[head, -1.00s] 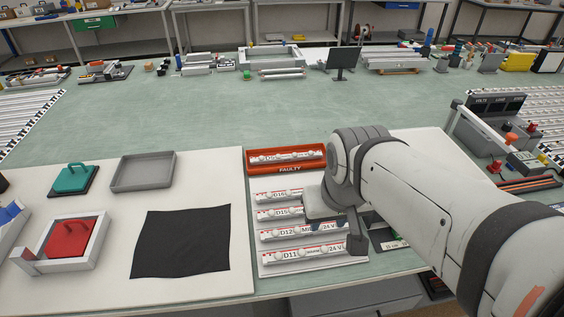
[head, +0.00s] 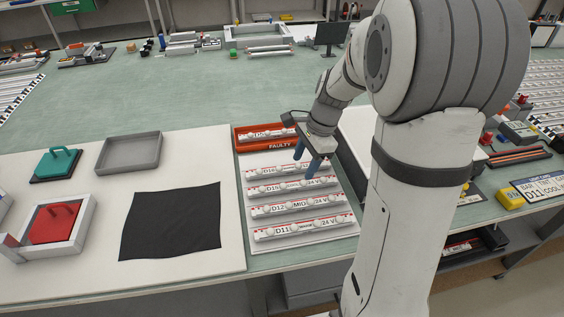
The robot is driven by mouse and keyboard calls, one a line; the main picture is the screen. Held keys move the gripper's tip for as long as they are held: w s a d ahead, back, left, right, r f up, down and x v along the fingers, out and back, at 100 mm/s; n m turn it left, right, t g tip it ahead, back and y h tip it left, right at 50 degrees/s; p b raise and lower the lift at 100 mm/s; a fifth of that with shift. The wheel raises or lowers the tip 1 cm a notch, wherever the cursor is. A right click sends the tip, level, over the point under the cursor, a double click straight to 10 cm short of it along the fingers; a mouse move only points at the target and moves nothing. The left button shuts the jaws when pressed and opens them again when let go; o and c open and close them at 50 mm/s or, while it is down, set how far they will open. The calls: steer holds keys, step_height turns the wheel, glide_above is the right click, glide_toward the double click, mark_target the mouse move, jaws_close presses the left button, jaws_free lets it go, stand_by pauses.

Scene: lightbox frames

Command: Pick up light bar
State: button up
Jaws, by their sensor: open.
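Several white light bars lie in rows on a pale rack (head: 350,233). From back to front they read D16 (head: 262,171), D15 (head: 262,188), D12 (head: 275,211) and D11 (head: 275,233). Another light bar (head: 262,134) lies in the red tray marked FAULTY (head: 281,146). My gripper (head: 306,168) points down with its two blue fingers apart. It is over the right part of the two back rows and hides part of them. Nothing shows between the fingers. I cannot tell its exact height above the bars.
A black cloth (head: 170,222) lies on the white board left of the rack. A grey tray (head: 129,155), a teal-handled block (head: 57,163) and a red block in a white frame (head: 52,223) stand further left.

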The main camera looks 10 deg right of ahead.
mark_target(294, 183)
steer(key=w+f+m, duration=0.2)
steer(key=shift+d+f, duration=0.35)
steer(key=shift+w+f, duration=0.2)
steer(key=shift+f, duration=0.1)
steer(key=x, duration=0.7)
steer(key=shift+w+a+f, duration=0.15)
steer(key=shift+w+a, duration=0.05)
steer(key=shift+a, duration=0.05)
steer(key=shift+c, duration=0.4)
steer(key=c, duration=1.1)
